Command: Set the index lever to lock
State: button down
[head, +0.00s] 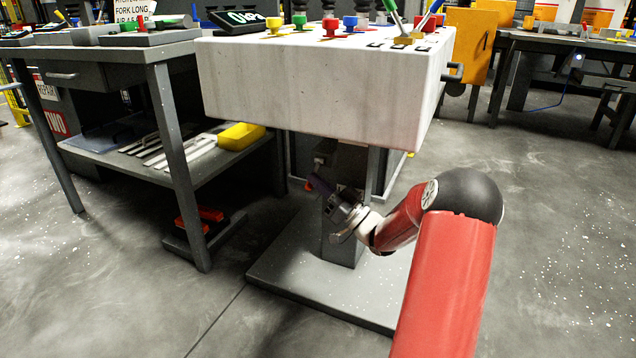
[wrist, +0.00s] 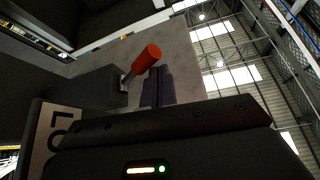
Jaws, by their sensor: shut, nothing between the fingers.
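The lever has a red cylindrical grip (wrist: 141,63) on a short metal stem. The stem comes out of a dark box (wrist: 98,88) and points up and to the right in the wrist view. My gripper shows in the wrist view as purple fingers (wrist: 158,87), closed together with nothing between them. They are just right of and below the red grip; I cannot tell whether they touch it. In the head view my gripper (head: 318,184) is low beside the pedestal, under the pale block. A small reddish spot by the fingertips may be the grip.
The pale block (head: 310,90) overhangs my gripper and carries coloured knobs and levers on top. Its pedestal stands on a flat grey base plate (head: 265,275). A workbench (head: 115,50) with a lower shelf stands left. A pale plate with dark markings (wrist: 42,128) is beside the box.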

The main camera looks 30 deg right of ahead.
jog(key=shift+w+d+f, duration=0.1)
jog(key=shift+d+f, duration=0.05)
jog(key=shift+f, duration=0.4)
